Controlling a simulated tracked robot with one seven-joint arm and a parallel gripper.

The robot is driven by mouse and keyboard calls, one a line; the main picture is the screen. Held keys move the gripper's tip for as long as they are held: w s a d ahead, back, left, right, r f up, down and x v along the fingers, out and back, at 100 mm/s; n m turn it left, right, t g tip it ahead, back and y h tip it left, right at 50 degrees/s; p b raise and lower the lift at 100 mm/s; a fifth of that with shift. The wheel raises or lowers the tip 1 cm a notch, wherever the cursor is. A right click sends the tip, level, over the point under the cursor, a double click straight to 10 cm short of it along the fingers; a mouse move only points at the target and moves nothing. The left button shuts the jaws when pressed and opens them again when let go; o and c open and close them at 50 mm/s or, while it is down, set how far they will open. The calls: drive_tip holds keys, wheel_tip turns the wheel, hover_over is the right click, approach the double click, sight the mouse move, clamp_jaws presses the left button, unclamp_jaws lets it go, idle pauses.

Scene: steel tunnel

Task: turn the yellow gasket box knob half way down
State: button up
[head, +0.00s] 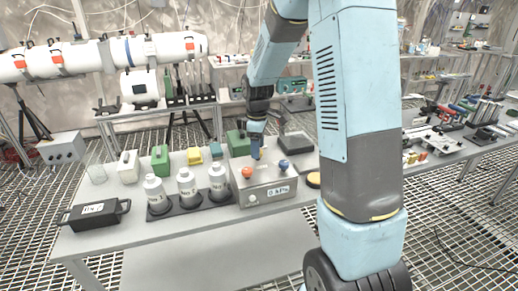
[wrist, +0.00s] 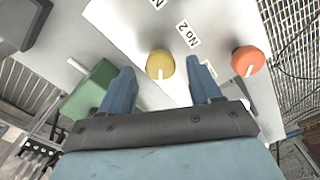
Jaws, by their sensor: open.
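The gasket box (head: 267,190) is a grey metal box on the table in the head view, with an orange knob (head: 247,172) at left and a blue knob (head: 284,164) at right.
Several white bottles (head: 187,186) stand in a dark rack left of the box. A black case (head: 93,214) lies at the table's left end. A green container (head: 238,144) stands close behind the box, and a dark tray (head: 296,143) lies behind right.

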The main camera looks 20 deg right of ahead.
drive_tip(key=shift+f, duration=0.65)
drive_tip(key=shift+c, duration=0.3)
